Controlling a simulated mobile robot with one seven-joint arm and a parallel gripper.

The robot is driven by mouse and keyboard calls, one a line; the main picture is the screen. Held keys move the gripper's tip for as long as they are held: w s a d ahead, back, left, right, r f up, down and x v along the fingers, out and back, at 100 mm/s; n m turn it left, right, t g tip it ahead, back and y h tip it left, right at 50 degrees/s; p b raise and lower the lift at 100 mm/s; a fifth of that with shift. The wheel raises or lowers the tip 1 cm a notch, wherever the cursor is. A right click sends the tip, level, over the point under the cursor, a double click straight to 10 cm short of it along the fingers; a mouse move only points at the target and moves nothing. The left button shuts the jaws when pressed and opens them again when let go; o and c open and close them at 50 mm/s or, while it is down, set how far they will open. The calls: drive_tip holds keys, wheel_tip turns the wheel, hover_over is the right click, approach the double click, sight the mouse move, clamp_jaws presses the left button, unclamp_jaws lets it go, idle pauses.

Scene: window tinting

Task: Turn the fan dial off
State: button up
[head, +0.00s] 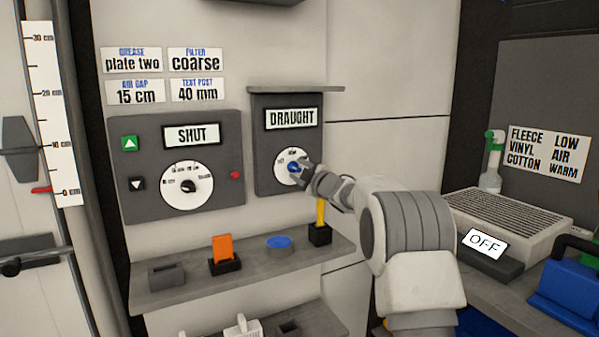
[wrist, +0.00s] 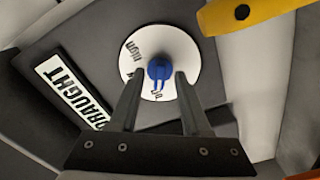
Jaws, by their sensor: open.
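The dial is a white disc (wrist: 183,50) with a small blue knob (wrist: 160,67) at its centre, on a dark grey panel labelled DRAUGHT (head: 291,118). In the head view my gripper (head: 302,172) is at this dial and covers part of it. In the wrist view my gripper (wrist: 157,76) is open, with one finger on each side of the blue knob. I cannot tell whether the fingers touch it. The word "high" shows near the disc's edge. Another label below the knob is too small and partly hidden to read surely, so the setting is unclear.
A second panel with a larger dial (head: 186,185) reads SHUT, to the left. A shelf (head: 180,290) below carries an orange block (head: 222,248), a blue disc (head: 279,242) and a yellow-handled item (head: 320,212). A small lip (head: 295,89) juts above the DRAUGHT panel. A grille box with an OFF sign (head: 485,243) stands right.

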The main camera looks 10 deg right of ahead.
drive_tip(key=shift+s, duration=0.1)
drive_tip(key=v, duration=1.7)
drive_tip(key=shift+p, duration=0.3)
drive_tip(key=shift+s, duration=0.1)
drive_tip(key=s+d+r+m+g+h, duration=0.1)
drive_tip(key=s+d+m+g+h, duration=0.15)
drive_tip(key=s+m+h, duration=0.7)
drive_tip(key=s+a+f+m+g+y, duration=0.1)
drive_tip(key=s+a+f+m+g, duration=0.2)
drive_tip(key=s, duration=0.7)
drive_tip(key=s+a+f+m+g+y, duration=0.1)
drive_tip(key=s+a+f+g, duration=0.2)
drive_tip(key=s, duration=0.7)
drive_tip(key=s+a+f+m+g+y, duration=0.25)
drive_tip(key=s+f, duration=0.25)
drive_tip(key=s, duration=0.5)
wheel_tip(320, 180, up, 18)
drive_tip(key=p, duration=1.8)
drive_tip(key=shift+s+r+g+h, duration=0.15)
drive_tip(key=shift+s+g+h, duration=0.15)
drive_tip(key=shift+s, duration=0.1)
